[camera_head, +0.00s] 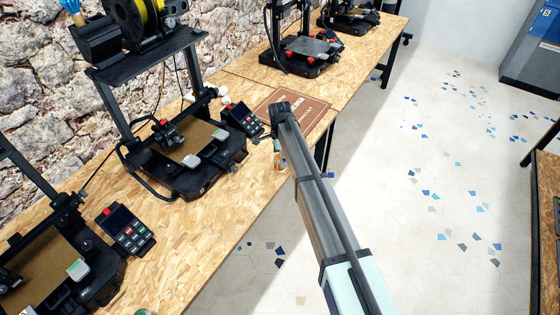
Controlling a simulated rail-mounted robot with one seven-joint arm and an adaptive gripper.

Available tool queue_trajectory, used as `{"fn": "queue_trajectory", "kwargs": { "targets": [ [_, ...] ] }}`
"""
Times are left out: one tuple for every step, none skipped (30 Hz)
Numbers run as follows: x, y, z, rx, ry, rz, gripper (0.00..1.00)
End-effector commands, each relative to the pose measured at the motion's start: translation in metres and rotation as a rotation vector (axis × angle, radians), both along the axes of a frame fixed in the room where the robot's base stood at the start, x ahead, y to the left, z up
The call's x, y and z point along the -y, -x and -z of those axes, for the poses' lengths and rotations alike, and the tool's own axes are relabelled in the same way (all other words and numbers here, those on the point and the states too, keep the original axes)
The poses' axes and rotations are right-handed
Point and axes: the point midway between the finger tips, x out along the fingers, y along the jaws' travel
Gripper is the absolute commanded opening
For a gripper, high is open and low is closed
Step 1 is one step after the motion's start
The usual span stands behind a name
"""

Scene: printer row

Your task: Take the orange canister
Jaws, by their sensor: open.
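A small orange and pale item (280,162), which looks like the orange canister, shows at the front edge of the wooden table, just left of my arm. My arm hides part of it, so its full shape is unclear. My gripper (277,145) hangs from the far end of my arm, just above or at this item. It is small in the view and mostly hidden by the arm, but it is open. I cannot tell whether its fingers touch the item or stand around it.
A black 3D printer (205,172) with a control panel (241,119) stands left of my gripper. A brown mat (312,107) lies behind it. More printers stand along the wooden table (185,270). The stone wall (35,80) is behind. The floor to the right (400,190) is clear.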

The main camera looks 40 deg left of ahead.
Motion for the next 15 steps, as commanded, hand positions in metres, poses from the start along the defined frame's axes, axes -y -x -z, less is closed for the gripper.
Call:
{"fn": "queue_trajectory", "kwargs": {
  "targets": [
    [0.0000,-0.0001,0.0027,0.000,0.000,0.000,0.79],
    [0.0000,-0.0002,0.0044,0.000,0.000,0.000,0.79],
    [0.0000,-0.0002,0.0058,0.001,-0.001,0.000,0.79],
    [0.0001,-0.0002,0.0063,0.001,-0.001,0.000,0.79],
    [0.0000,-0.0002,0.0064,0.001,-0.001,0.000,0.79],
    [0.0000,-0.0002,0.0064,0.001,-0.001,0.000,0.79],
    [0.0000,-0.0002,0.0064,0.001,-0.001,0.000,0.79],
    [0.0001,-0.0002,0.0063,0.001,-0.001,0.000,0.79],
    [0.0001,-0.0002,0.0063,0.001,-0.001,0.000,0.72],
    [0.0001,-0.0002,0.0062,0.001,-0.001,0.000,0.61],
    [0.0001,-0.0002,0.0062,0.001,-0.001,0.000,0.51],
    [0.0001,-0.0002,0.0061,0.001,-0.001,0.000,0.37],
    [0.0001,-0.0002,0.0061,0.001,-0.001,0.000,0.26],
    [0.0001,-0.0002,0.0061,0.001,-0.001,0.000,0.15],
    [0.0000,-0.0002,0.0061,0.001,-0.001,0.000,0.12]
  ]
}}
